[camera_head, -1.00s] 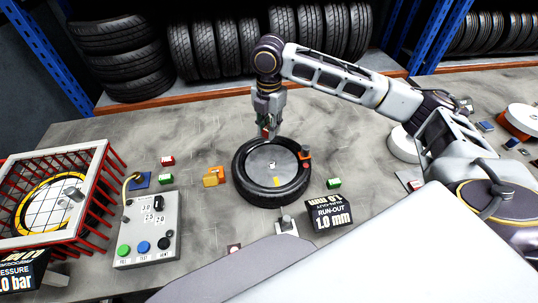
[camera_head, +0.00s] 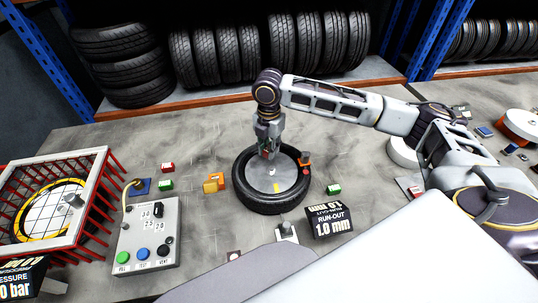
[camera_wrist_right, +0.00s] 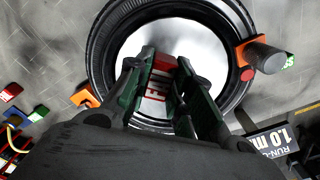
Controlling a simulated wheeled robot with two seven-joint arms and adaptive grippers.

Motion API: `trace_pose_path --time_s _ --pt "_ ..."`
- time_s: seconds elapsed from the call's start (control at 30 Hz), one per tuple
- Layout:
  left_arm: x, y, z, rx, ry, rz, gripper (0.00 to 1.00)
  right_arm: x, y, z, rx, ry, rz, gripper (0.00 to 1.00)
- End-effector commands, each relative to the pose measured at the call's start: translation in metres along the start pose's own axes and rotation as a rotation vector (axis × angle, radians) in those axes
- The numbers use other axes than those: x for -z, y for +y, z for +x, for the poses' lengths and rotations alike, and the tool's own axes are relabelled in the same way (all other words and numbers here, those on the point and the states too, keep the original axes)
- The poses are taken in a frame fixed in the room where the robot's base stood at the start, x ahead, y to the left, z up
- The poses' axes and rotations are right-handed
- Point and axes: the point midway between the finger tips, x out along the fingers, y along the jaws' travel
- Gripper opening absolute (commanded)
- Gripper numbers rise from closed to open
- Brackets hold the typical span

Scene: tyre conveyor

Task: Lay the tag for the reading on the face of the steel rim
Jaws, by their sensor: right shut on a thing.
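The wheel lies flat on the grey table, a black tyre (camera_head: 265,205) around a pale round steel rim face (camera_head: 283,186). The rim also shows in the right wrist view (camera_wrist_right: 203,45). My right gripper (camera_head: 267,155) points down over the far left part of the rim. It is shut on a red tag with white lettering (camera_wrist_right: 157,86), partly hidden by the fingers in the right wrist view. Whether the tag touches the rim I cannot tell. A sign reading RUN-OUT 1.0 mm (camera_head: 331,222) stands right of the wheel. My left gripper is not in view.
An orange piece with a dark knob (camera_wrist_right: 258,58) sits at the tyre's right edge. Small red (camera_head: 168,167) and green (camera_head: 166,185) blocks and an orange block (camera_head: 213,182) lie to the left. A button box (camera_head: 148,235) and a red cage (camera_head: 88,160) stand further left.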

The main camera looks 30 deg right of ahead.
Motion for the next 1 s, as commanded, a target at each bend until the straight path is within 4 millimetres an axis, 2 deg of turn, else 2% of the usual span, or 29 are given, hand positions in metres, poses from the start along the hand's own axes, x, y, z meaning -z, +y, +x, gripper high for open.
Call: trace_pose_path --time_s 0.17,0.5,0.93,0.97,1.0 --pt "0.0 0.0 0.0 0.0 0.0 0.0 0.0 0.0 0.0 0.006 0.0 0.001 0.001 0.06" --pt "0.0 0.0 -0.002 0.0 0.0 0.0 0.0 0.0 0.0 0.036 0.0 0.0 0.0 0.06" --pt "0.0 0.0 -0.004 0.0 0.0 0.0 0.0 0.0 0.0 0.039 0.0 0.0 0.0 0.06" --pt "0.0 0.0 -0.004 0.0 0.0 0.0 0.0 0.0 0.0 0.04 0.0 0.0 0.0 0.24" --pt "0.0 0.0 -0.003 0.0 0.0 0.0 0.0 0.0 0.0 0.04 0.0 -0.001 0.0 0.29"
